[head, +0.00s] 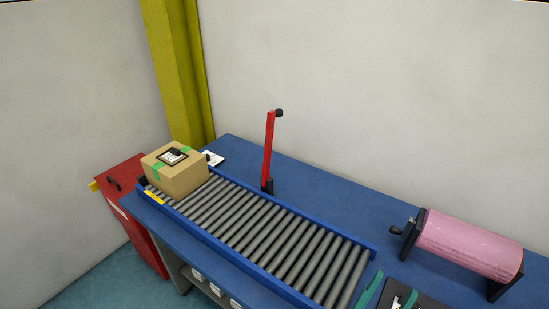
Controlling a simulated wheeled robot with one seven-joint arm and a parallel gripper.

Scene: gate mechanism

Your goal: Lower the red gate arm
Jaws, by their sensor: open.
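The red gate arm (268,150) stands nearly upright beside the far rail of the roller conveyor. A black knob (279,113) sits at its top end. Its lower end joins a small black bracket (267,186) at the conveyor's edge. My gripper does not show in the head view.
A taped cardboard box (180,178) rests on the left end of the roller conveyor (250,228). A pink roll (470,242) on a black stand is at right. A red cabinet (146,240) stands left.

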